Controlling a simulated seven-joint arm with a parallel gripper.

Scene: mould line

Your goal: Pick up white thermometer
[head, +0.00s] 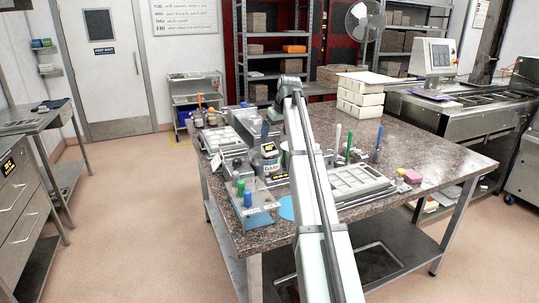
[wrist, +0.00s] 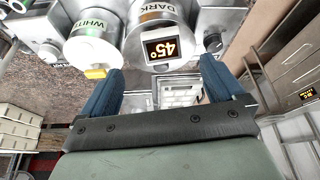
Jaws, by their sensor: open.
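My gripper (wrist: 161,68) is open, its two blue fingers apart with nothing gripped between them. In the wrist view it faces a steel pot labelled WHITE (wrist: 92,48) and a steel pot labelled DARK (wrist: 158,30) with a 45° display (wrist: 165,48). A yellow tab (wrist: 95,73) shows at the WHITE pot's edge, near the left finger. I cannot clearly identify the white thermometer. A slim upright white stick (head: 338,136) in the head view may be it; it stands right of my arm, apart from the gripper. The pots are partly hidden by my arm there.
The stone-topped table (head: 440,150) is crowded around my arm. A green stick (head: 349,143), a blue stick (head: 379,142) and a mould tray (head: 355,181) stand to the right. White stacked boxes (head: 360,100) are at the back. The table's right side is clear.

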